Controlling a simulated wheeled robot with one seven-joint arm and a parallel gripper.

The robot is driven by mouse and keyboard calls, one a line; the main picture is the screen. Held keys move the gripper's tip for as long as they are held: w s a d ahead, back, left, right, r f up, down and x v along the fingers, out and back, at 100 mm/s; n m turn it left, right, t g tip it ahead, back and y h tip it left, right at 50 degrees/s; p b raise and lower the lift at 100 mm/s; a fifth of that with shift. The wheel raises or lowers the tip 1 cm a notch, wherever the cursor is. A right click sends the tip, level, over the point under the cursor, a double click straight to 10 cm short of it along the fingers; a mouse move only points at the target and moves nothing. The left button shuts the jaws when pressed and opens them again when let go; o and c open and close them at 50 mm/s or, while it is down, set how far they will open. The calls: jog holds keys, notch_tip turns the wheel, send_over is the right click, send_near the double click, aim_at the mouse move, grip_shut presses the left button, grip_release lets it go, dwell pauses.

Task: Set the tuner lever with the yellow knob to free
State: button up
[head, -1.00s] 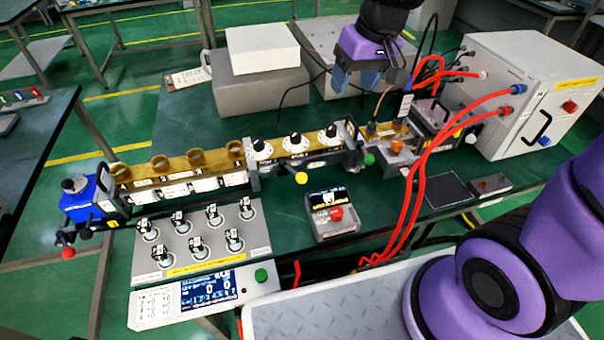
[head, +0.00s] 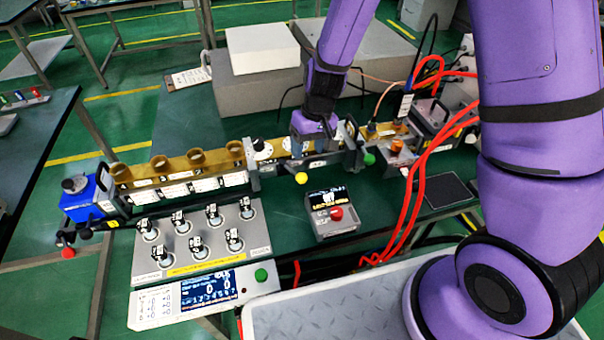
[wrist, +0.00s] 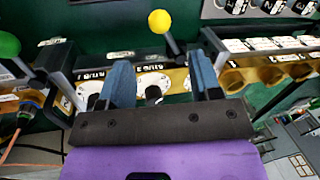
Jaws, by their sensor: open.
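The yellow knob (head: 301,178) of the tuner lever sits at the front of the brass waveguide section in the head view. In the wrist view the yellow knob (wrist: 159,21) stands at the top centre on a dark lever that slants down to the right. My gripper (wrist: 160,80) is open, its two blue-grey fingers apart and empty over the tuner section (wrist: 149,66) with white dials. The knob lies beyond the fingertips, apart from them. In the head view my gripper (head: 314,140) hides part of the dials, and its fingertips are hard to see.
A green knob (head: 369,159) is right of the yellow one, and a red knob (head: 68,252) is far left. Red cables (head: 420,190) loop at the right. A small box with a red button (head: 336,214) stands in front. A panel of sample holders (head: 200,240) lies front left.

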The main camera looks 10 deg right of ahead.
aim_at(302, 173)
jog(key=f, duration=0.3)
jog(key=a+f, duration=0.1)
jog(key=f, duration=0.5)
jog(key=shift+s+a+f, duration=0.1)
jog(key=shift+s+a, duration=0.1)
jog(key=shift+a, duration=0.2)
jog(key=shift+c, duration=0.4)
grip_shut()
